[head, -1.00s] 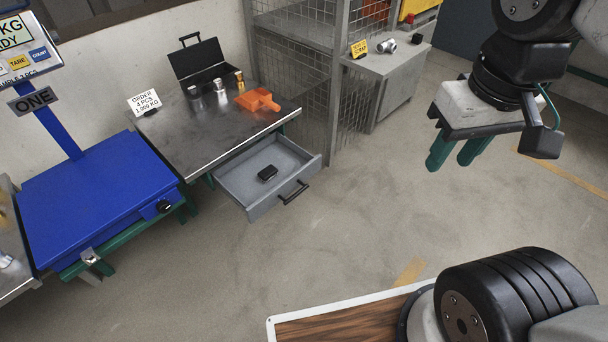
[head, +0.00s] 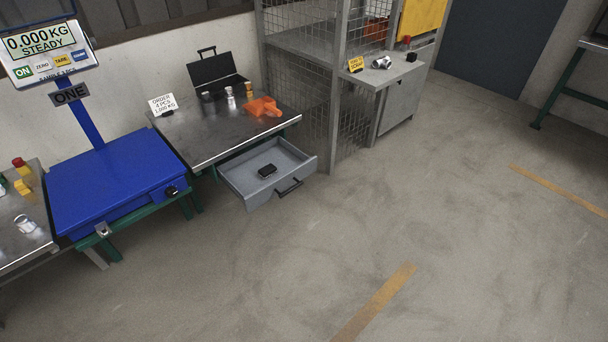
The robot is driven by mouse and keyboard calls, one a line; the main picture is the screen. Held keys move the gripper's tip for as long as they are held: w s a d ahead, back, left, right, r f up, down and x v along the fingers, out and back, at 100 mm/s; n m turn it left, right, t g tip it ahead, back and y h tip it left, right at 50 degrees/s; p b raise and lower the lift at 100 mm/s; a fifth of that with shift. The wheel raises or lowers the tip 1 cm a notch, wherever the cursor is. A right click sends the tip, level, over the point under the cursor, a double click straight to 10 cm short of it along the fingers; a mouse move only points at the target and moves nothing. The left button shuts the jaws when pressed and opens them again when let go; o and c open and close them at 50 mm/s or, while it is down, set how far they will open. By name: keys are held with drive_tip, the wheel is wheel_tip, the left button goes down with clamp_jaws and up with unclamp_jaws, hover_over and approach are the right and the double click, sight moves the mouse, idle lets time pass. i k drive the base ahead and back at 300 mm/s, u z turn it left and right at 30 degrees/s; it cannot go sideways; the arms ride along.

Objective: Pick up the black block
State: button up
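A small black block (head: 267,170) lies in the open grey drawer (head: 239,186) under the steel table (head: 196,143). Another small black block-like thing (head: 411,57) sits on top of the grey cabinet (head: 393,76) at the back, right of a silver part. I cannot tell from this view which of the two the task means. My gripper and arm are not in view.
A blue scale (head: 112,194) reading 0.000 KG stands left of the steel table. On the table are an orange part (head: 262,107), an open black case (head: 208,76) and several small metal pieces. A wire cage (head: 305,105) stands behind the drawer. The floor in front is clear.

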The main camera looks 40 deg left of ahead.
sight(269, 170)
drive_tip(key=u, duration=0.2)
drive_tip(key=i, duration=1.2)
drive_tip(key=u, duration=0.65)
drive_tip(key=i, duration=1.1)
drive_tip(key=u, duration=1.65)
drive_tip(key=i, duration=0.8)
drive_tip(key=u, duration=0.85)
